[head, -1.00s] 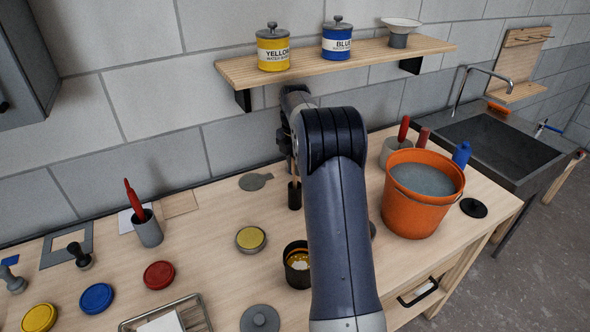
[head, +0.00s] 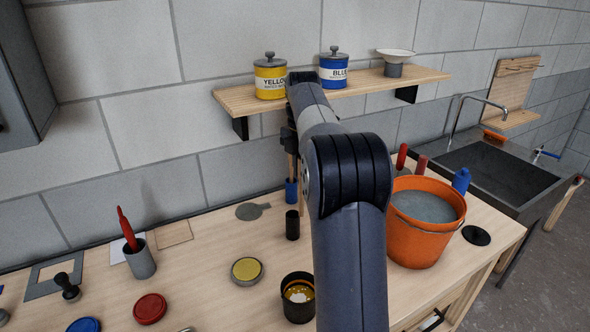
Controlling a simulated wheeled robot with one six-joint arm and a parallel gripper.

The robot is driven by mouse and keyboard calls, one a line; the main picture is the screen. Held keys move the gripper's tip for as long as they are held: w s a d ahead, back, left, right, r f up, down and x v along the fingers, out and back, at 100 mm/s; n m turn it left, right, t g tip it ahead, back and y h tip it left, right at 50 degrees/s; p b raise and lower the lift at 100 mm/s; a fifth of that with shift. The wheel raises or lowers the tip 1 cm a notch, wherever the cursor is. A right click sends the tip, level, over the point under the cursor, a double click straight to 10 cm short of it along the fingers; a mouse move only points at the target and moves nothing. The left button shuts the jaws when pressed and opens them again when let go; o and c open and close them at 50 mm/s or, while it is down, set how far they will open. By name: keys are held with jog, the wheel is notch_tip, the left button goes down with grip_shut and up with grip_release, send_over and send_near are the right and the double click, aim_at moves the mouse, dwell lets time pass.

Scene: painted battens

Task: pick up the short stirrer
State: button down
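My gripper (head: 290,141) is up by the wall below the shelf, partly hidden behind my own arm. A thin wooden stirrer with a blue lower end (head: 291,190) hangs upright from it, and the gripper appears shut on its upper part. The blue end is just above a small black cylindrical holder (head: 292,226) on the bench, apart from it. A second thin pale stick (head: 302,200) shows just right of it, partly hidden by my arm. I cannot compare the full lengths of the two.
The shelf (head: 432,76) with a yellow tin (head: 270,80) and a blue tin (head: 333,72) is close above the gripper. An orange bucket (head: 415,240) stands to the right. An open dark tin (head: 298,300) and a yellow-topped tin (head: 246,271) stand in front.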

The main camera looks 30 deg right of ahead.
jog(key=s+b, duration=0.3)
jog(key=s, duration=1)
jog(key=shift+d, duration=0.2)
